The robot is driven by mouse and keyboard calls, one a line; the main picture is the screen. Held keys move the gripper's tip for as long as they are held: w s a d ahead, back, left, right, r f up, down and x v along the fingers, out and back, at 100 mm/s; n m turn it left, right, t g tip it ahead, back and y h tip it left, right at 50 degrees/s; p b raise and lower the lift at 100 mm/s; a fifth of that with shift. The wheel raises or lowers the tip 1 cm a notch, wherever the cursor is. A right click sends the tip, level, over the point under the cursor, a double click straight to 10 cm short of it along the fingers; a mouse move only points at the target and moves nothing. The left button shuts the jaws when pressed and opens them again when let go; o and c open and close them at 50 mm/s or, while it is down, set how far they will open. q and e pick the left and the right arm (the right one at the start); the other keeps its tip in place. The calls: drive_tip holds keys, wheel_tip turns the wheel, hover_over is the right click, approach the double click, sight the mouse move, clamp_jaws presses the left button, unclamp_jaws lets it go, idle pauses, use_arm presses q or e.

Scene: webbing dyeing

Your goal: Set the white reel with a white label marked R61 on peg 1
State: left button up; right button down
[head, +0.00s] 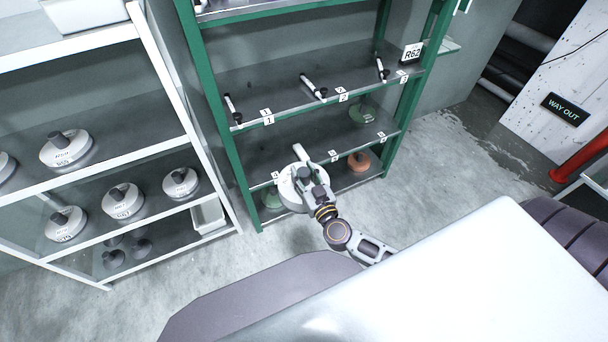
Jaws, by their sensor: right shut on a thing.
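My right gripper (308,177) is shut on a white reel (287,190), held at the front of the green rack's lower part. Its label cannot be read here. The green rack (239,172) has a shelf with three short pegs with dark ends. Peg 1 (231,106) is at the left over a tag marked 1, and it is empty. Peg 2 (312,87) and peg 3 (380,68) are also empty. The held reel is below peg 1 in the picture and apart from it. My left gripper is out of view.
A white rack (166,82) at the left holds several white labelled reels (122,201). A green reel (363,115), an orange reel (358,161) and another green reel (270,197) are in the green rack. An R62 sign (412,53) stands at its right post.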

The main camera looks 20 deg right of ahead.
drive_tip(key=shift+w+a+r, duration=0.1)
drive_tip(key=shift+w+r, duration=0.25)
drive_tip(key=shift+r, duration=0.2)
drive_tip(key=shift+w+r+p, duration=0.15)
drive_tip(key=shift+w+r, duration=0.2)
drive_tip(key=shift+r, duration=0.25)
drive_tip(key=shift+w+r+p, duration=0.15)
drive_tip(key=shift+w+r, duration=0.15)
drive_tip(key=shift+r, duration=0.25)
drive_tip(key=w+a+r+m+h+p, duration=0.1)
drive_tip(key=w+r+p, duration=0.3)
drive_tip(key=w+r, duration=0.7)
drive_tip(key=w+a+r+h+p, duration=0.1)
drive_tip(key=w+a+r+p, duration=0.15)
drive_tip(key=w+r, duration=0.85)
use_arm(q)
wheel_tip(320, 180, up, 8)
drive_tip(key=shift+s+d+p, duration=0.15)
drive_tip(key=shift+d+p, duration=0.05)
drive_tip(key=shift+p, duration=0.25)
use_arm(e)
wheel_tip(320, 180, down, 9)
drive_tip(key=d+m+h, duration=0.1)
drive_tip(key=d+h, duration=0.1)
drive_tip(key=d, duration=0.1)
drive_tip(key=shift+s+f+m, duration=0.15)
drive_tip(key=shift+s+m, duration=0.05)
drive_tip(key=shift+m, duration=0.1)
